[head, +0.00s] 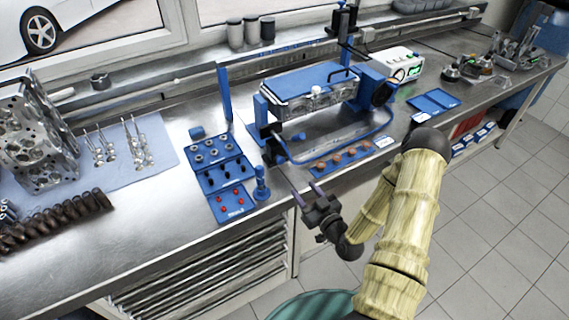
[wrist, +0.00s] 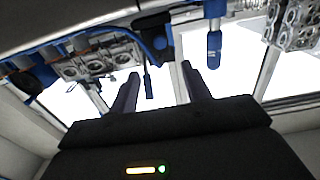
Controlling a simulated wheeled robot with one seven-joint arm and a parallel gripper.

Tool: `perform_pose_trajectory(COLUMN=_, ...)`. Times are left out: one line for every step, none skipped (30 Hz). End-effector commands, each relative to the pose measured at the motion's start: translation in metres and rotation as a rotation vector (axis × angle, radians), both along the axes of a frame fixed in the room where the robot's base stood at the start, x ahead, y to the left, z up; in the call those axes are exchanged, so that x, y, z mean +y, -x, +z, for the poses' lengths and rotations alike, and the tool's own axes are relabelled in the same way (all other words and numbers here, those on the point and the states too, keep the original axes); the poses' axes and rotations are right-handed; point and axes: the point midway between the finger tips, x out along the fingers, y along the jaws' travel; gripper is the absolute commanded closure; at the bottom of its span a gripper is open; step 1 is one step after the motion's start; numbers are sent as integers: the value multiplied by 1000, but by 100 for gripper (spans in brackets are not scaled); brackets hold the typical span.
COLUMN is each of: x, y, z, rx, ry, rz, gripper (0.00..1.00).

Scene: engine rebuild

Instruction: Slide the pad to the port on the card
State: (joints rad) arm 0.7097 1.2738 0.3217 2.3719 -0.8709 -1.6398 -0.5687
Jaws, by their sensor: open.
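A blue test rig (head: 330,139) on the steel bench holds a silver cylinder head (head: 312,100) under a blue plate (head: 318,80). I cannot tell which part of it is the pad, or make out the port. Small white cards lie by the rig (head: 384,143) and further right (head: 421,117); their print is too small to read. My gripper (head: 304,188) is open and empty at the bench's front edge, near the rig's front left corner. In the wrist view my fingers (wrist: 159,70) are apart, with a blue-and-black rod (wrist: 149,82) of unclear identity beyond them.
A blue tray with metal cups and red parts (head: 231,202) and a blue upright tool (head: 261,186) stand left of my gripper. Brown discs (head: 337,160) lie in a blue holder along the rig's front. Valves (head: 112,150) and springs (head: 62,220) are at the left.

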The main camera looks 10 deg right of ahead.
Motion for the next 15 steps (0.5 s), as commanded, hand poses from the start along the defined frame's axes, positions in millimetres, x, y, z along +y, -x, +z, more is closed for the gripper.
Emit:
perform_pose_trajectory(x=3, y=-9, z=3, rx=-2, ry=-1, rz=1, gripper=52)
perform_pose_trajectory(x=5, y=-14, z=4, rx=-2, ry=-2, rz=1, gripper=52)
perform_pose_trajectory(x=7, y=-21, z=3, rx=-2, ry=-1, rz=0, gripper=52)
perform_pose_trajectory(x=9, y=-26, z=3, rx=-1, ry=0, rz=1, gripper=52)
perform_pose_trajectory(x=11, y=-31, z=3, rx=-1, ry=1, rz=2, gripper=52)
perform_pose_trajectory(x=13, y=-38, z=3, rx=-2, ry=-1, rz=0, gripper=52)
perform_pose_trajectory(x=14, y=-43, z=4, rx=-2, ry=-2, rz=-1, gripper=52)
perform_pose_trajectory(x=16, y=-48, z=3, rx=-1, ry=-1, rz=0, gripper=52)
perform_pose_trajectory(x=18, y=-55, z=3, rx=-1, ry=0, rz=1, gripper=52)
perform_pose_trajectory(x=20, y=-60, z=3, rx=-1, ry=0, rz=0, gripper=52)
perform_pose_trajectory(x=22, y=-65, z=3, rx=-1, ry=-1, rz=0, gripper=52)
perform_pose_trajectory(x=24, y=-71, z=3, rx=-2, ry=-2, rz=-1, gripper=52)
perform_pose_trajectory(x=25, y=-76, z=3, rx=-1, ry=-1, rz=0, gripper=52)
perform_pose_trajectory(x=27, y=-81, z=3, rx=-1, ry=-1, rz=0, gripper=52)
perform_pose_trajectory(x=29, y=-88, z=3, rx=-2, ry=-1, rz=-1, gripper=52)
